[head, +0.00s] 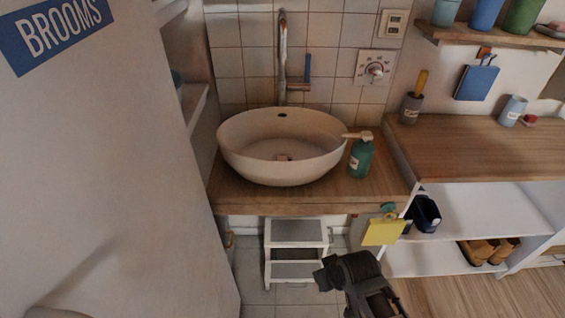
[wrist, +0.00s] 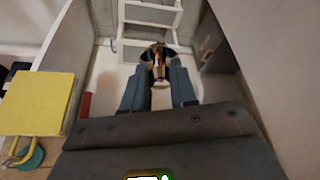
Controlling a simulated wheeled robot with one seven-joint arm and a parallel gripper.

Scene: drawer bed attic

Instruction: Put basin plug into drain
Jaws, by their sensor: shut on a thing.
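The white oval basin (head: 240,150) stands on a wooden counter. Its drain (head: 283,157) shows small at the bottom of the bowl, with no detail clear. My gripper (head: 323,279) is in front of the counter, below and to the right of the basin, apart from it. In the wrist view my gripper (wrist: 157,80) has its two blue-grey fingers shut on a small dark round thing with a brownish stem, seemingly the basin plug (wrist: 158,56). In the head view I cannot make out the plug.
A chrome tap (head: 282,55) rises behind the basin. A green soap bottle (head: 361,158) stands at its right. A white step stool (head: 296,233) stands underneath. A large panel (head: 120,180) fills the left.

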